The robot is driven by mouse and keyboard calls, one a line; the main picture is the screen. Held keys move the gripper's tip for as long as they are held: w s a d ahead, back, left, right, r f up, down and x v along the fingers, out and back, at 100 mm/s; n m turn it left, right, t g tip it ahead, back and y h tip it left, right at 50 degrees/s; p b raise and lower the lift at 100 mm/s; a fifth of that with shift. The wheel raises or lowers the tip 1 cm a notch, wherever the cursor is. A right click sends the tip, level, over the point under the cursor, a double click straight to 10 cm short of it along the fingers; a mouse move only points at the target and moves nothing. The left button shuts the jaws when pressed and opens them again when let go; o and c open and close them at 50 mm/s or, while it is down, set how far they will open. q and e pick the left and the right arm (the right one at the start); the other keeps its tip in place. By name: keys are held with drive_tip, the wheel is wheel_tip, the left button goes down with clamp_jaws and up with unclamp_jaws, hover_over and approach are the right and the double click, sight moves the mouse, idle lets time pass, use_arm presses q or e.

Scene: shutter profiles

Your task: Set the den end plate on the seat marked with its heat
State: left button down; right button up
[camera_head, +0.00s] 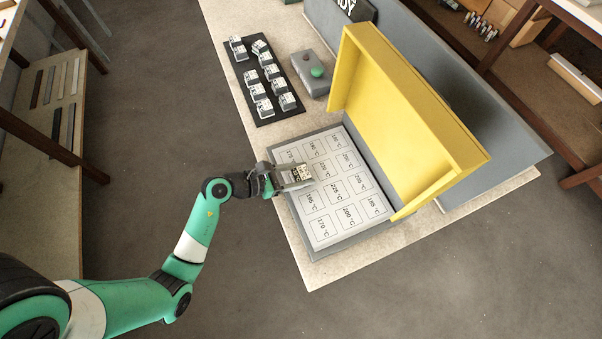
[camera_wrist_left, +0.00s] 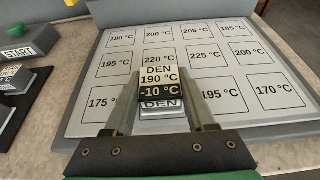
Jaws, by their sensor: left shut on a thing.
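The den end plate (camera_wrist_left: 157,78) is a small pale block reading "DEN", "190 °C" and, on a black band, "-10 °C"; it also shows in the head view (camera_head: 301,173). My left gripper (camera_wrist_left: 162,98) is shut on it, one finger on each side; the gripper also shows in the head view (camera_head: 294,179). The plate is over the light panel of marked seats (camera_wrist_left: 260,75), just below the 220 °C seat (camera_wrist_left: 160,60) in the wrist view. It hides the mark between 175 °C and 195 °C. Whether it touches the panel I cannot tell. My right gripper is out of view.
A yellow raised lid (camera_head: 400,115) stands along the panel's right side. A black mat (camera_head: 262,88) with several similar blocks lies at upper left. A grey box with a green button (camera_head: 316,72) stands between mat and lid.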

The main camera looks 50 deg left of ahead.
use_arm(q)
drive_tip(key=shift+f, duration=0.1)
drive_tip(key=shift+f, duration=0.15)
drive_tip(key=shift+c, duration=1.2)
unclamp_jaws()
drive_tip(key=shift+s+r, duration=0.1)
drive_tip(key=shift+r, duration=0.2)
drive_tip(key=p+v, duration=0.3)
drive_tip(key=v, duration=0.8)
drive_tip(key=shift+s, duration=0.4)
drive_tip(key=shift+a+r, duration=0.1)
drive_tip(key=shift+a, duration=0.05)
